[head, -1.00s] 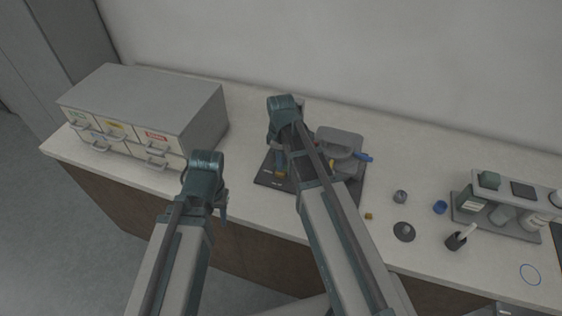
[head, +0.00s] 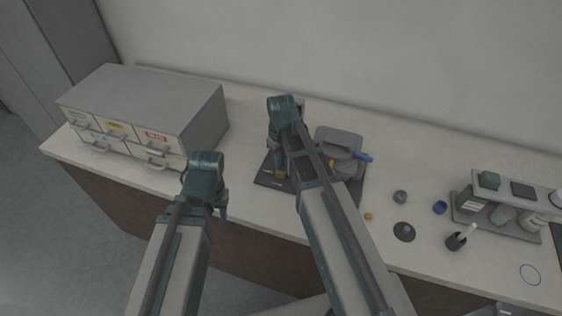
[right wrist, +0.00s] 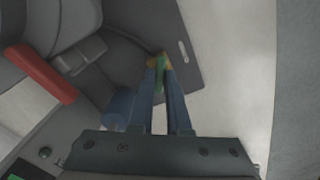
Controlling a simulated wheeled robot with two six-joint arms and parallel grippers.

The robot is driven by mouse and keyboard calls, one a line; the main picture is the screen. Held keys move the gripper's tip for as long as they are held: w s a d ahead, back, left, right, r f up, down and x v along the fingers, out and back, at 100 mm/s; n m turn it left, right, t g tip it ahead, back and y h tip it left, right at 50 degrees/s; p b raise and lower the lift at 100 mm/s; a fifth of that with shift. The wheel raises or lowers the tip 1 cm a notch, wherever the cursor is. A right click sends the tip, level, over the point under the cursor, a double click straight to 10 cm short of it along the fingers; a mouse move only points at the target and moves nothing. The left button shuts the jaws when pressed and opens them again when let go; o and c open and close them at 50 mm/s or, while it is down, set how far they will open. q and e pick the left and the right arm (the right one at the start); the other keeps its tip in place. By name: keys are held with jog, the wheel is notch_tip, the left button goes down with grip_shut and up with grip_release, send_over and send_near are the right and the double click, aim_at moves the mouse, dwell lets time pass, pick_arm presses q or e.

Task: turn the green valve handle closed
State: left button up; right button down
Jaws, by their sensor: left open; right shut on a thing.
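The green valve handle (right wrist: 160,78) shows as a thin green bar between the two blue fingers of my right gripper (right wrist: 160,68) in the right wrist view. The fingers are shut on it, with a small orange-yellow part at their tips. In the head view my right gripper (head: 280,167) points down over the left part of the press's dark base plate (head: 268,181); the green handle is hidden there by my arm. The grey press (head: 340,140) stands just right of it. My left gripper (head: 222,207) is open and empty, over the counter's front edge.
A grey drawer cabinet (head: 150,98) stands at the left. Right of the press are a grey knob (head: 400,197), a dark disc-shaped piece (head: 404,232), a blue cap (head: 440,207), a dark cup (head: 455,242) and a bottle rack (head: 492,224). A wall closes the back.

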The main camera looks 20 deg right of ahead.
jog(key=m, duration=0.6)
jog(key=shift+m, duration=0.3)
jog(key=m, duration=0.4)
jog(key=shift+m, duration=0.7)
jog(key=c, duration=0.9)
grip_release()
jog(key=shift+r, duration=0.15)
notch_tip(320, 180, up, 14)
jog(key=p, duration=1.4)
jog(key=shift+f, duration=0.2)
jog(key=shift+f, duration=0.1)
